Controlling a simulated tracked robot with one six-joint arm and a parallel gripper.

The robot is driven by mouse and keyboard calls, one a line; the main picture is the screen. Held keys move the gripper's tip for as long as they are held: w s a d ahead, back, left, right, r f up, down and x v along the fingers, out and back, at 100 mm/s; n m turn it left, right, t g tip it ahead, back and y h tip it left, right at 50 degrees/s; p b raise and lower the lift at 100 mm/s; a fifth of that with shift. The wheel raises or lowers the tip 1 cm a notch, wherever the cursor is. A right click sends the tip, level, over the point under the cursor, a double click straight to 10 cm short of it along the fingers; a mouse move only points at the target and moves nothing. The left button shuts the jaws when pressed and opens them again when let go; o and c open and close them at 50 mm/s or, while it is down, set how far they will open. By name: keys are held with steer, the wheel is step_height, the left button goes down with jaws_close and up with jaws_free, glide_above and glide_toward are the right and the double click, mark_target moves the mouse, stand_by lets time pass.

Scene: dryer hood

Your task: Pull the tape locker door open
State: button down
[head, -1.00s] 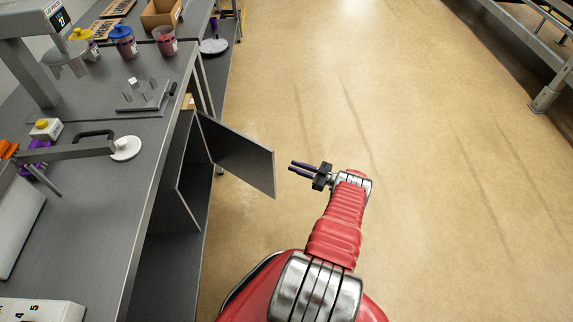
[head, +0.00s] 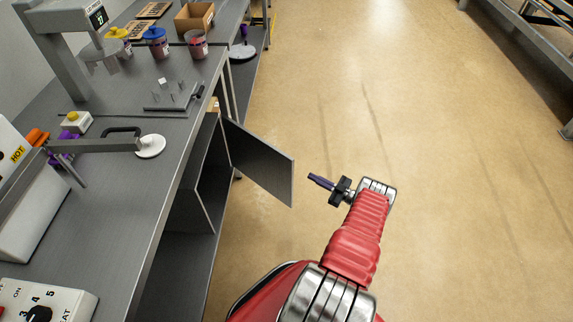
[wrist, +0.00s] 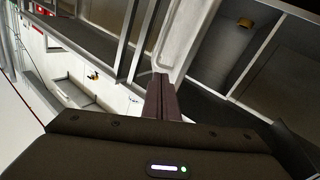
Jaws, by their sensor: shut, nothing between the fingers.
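The tape locker door (head: 260,163) is a grey panel under the bench, standing swung well out from the locker (head: 207,180) over the floor. The locker's shelves and dark interior show behind it. My gripper (head: 312,177) is shut and empty, with its dark fingers together. It is just right of the door's free edge, with a small gap in the head view. The wrist view shows the closed fingers (wrist: 158,97) pointing ahead. A small yellowish-brown item (wrist: 245,22) sits in a dark compartment at the upper right there; I cannot tell what it is.
The grey workbench (head: 130,180) runs along the left. It carries lidded jars (head: 157,45), a cardboard box (head: 195,17) and a lever with a white disc (head: 149,146). The tan floor (head: 420,110) right of my arm is clear. A metal rack (head: 530,45) stands at the upper right.

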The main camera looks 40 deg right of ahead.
mark_target(281, 162)
steer(key=a+r+n+h, duration=0.7)
steer(key=a+r+n, duration=0.3)
steer(key=a, duration=0.5)
steer(key=shift+s+a+r+n, duration=0.15)
steer(key=shift+r+n, duration=0.05)
steer(key=shift+n, duration=0.4)
steer(key=shift+w+d, duration=0.85)
steer(key=shift+w, duration=0.9)
steer(key=shift+w+d, duration=0.85)
steer(key=shift+w, duration=0.9)
steer(key=shift+w+d, duration=0.85)
steer(key=shift+w, duration=0.9)
steer(key=shift+w, duration=0.1)
